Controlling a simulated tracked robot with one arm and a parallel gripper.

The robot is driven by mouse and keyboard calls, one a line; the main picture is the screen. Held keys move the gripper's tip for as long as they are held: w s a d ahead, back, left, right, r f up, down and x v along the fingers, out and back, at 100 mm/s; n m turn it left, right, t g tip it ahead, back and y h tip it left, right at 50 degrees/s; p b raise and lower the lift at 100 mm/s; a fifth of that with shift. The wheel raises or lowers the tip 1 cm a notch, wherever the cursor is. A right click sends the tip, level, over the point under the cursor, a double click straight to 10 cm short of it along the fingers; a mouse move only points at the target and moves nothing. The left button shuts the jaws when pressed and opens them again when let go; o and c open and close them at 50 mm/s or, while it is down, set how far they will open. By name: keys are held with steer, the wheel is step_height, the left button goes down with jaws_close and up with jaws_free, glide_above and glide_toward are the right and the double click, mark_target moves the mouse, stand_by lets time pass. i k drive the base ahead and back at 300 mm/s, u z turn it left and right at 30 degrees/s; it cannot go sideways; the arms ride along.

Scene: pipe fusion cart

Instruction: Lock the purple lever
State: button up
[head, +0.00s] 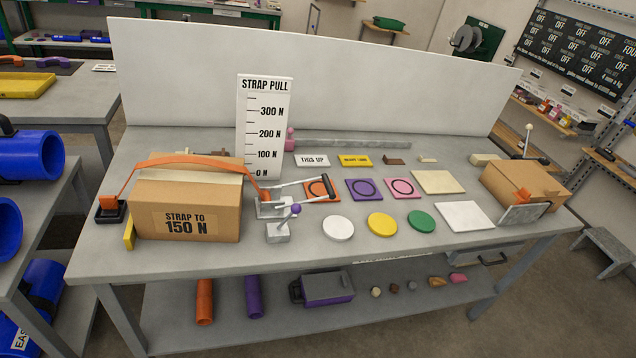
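The purple lever (295,209) is a small ball knob on a short grey stem. It rises at a slant, up and to the right, from a small grey metal block (277,233). The block sits near the front of the grey bench (345,247), just right of the strapped carton. Right behind it is a strap tensioner (268,207) with a long arm and black handle (327,187), which reaches right above the knob. How the lever's mechanism is set is too small to tell. My gripper is not in view.
A carton (185,205) with an orange strap (175,160) stands left of the lever. A STRAP PULL scale board (263,125) stands behind it. A white disc (338,228) lies to its right, with yellow (382,225) and green discs (421,222) beyond. The bench front edge is close.

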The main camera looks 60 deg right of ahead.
mark_target(295, 208)
steer(key=z, duration=1.3)
steer(key=i, duration=1.05)
steer(key=u, duration=1.35)
steer(key=k, duration=1.2)
steer(key=z, duration=0.75)
